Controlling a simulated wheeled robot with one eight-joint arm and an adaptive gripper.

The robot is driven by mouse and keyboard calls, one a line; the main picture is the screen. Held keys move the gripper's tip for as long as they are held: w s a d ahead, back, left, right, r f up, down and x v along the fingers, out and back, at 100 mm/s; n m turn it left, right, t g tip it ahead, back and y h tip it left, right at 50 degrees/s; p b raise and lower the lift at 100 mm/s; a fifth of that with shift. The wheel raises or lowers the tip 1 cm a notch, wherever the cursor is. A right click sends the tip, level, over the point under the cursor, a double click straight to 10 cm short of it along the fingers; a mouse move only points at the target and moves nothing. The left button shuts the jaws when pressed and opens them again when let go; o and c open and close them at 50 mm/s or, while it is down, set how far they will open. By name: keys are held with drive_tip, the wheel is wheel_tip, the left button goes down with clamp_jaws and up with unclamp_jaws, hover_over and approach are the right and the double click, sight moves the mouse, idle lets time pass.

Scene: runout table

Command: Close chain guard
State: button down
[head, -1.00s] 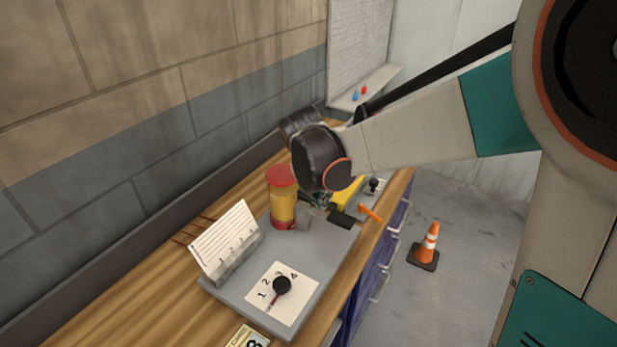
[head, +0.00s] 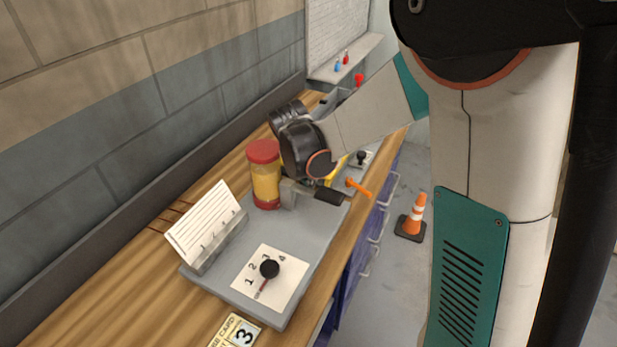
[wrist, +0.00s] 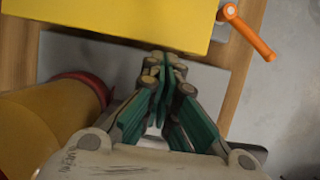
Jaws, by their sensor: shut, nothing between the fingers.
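The chain guard appears to be the yellow panel (wrist: 110,22) across the top of the wrist view. An orange handle (wrist: 246,32) sits beside its right end and also shows in the head view (head: 358,187). In the head view my arm covers most of the yellow panel. My gripper (wrist: 165,62) is shut and empty, with its fingertips close to the panel's lower edge. I cannot tell whether they touch it. In the head view my gripper is hidden behind my wrist and the jar.
A yellow jar with a red lid (head: 264,180) stands close left of my wrist. A grey lever with a black grip (head: 330,197), a card stand (head: 207,228) and a numbered dial (head: 269,268) are on the grey plate (head: 215,283). An orange cone (head: 412,218) stands on the floor.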

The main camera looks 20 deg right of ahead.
drive_tip(key=shift+d, duration=0.1)
drive_tip(key=w+d, duration=1.4)
drive_tip(key=w, duration=0.1)
drive_tip(key=shift+d+p, duration=0.4)
drive_tip(key=shift+r, duration=0.1)
